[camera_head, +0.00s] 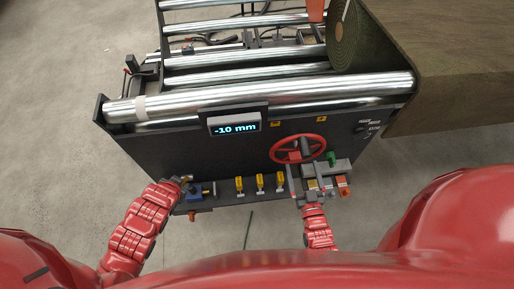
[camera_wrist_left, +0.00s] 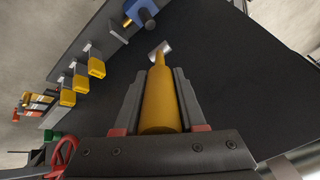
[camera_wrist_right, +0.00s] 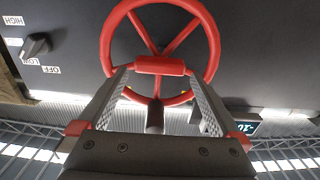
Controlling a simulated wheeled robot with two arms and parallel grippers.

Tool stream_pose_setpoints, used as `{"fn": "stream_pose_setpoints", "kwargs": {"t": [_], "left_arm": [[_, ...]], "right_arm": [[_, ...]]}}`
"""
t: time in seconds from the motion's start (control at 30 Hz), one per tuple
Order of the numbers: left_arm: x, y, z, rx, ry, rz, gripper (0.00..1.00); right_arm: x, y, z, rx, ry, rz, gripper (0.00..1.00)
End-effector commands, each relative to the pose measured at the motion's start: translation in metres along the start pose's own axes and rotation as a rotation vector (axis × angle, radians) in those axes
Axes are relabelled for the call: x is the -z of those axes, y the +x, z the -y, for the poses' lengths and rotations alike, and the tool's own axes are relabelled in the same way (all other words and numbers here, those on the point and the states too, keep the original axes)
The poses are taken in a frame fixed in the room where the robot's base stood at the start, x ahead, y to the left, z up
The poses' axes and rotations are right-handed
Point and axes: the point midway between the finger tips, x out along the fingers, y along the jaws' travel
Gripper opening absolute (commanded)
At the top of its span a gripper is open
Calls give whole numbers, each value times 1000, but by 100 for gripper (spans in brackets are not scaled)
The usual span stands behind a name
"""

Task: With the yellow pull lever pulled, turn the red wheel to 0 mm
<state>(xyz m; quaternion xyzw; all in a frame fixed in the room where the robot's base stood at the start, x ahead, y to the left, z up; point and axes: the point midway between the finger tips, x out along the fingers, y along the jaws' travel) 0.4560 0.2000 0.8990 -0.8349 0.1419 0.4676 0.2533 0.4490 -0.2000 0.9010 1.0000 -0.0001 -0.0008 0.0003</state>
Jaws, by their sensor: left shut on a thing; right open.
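The red wheel (camera_head: 298,149) is on the machine's front panel. In the right wrist view the wheel (camera_wrist_right: 214,45) fills the upper middle, with its red handle (camera_wrist_right: 160,66) between my fingertips. My right gripper (camera_wrist_right: 160,84) is open, one finger on each side of the handle. The yellow pull lever (camera_wrist_left: 160,105) shows in the left wrist view. My left gripper (camera_wrist_left: 158,78) is shut on it, the fingers along its sides. In the head view my left gripper (camera_head: 184,181) is at the panel's lower left and mostly hides the lever. The display (camera_head: 235,128) reads -10 mm.
Several yellow levers (camera_head: 260,182) stand in a row between my grippers, with a blue part (camera_head: 196,190) at their left. A green part (camera_head: 332,158) sits right of the wheel. Metal rollers (camera_head: 270,96) and a turf roll (camera_head: 358,38) are above. A dark knob (camera_wrist_right: 36,45) is beside the wheel.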

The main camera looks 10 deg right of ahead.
Motion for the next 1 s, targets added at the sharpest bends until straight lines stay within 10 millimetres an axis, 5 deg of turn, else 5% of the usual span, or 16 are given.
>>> {"fn": "stream_pose_setpoints", "kwargs": {"t": [0.2, 0.57, 1.0], "left_arm": [[-3, 1, -2, -5, -2, 8, 0], [-3, 1, -2, -5, -2, 7, 0], [-3, 1, -2, -5, -1, 7, 0]], "right_arm": [[0, 31, 0, 1, 0, -3, 100], [0, 37, 0, 0, 0, -1, 100], [0, 37, 0, 0, 0, -1, 24]]}}
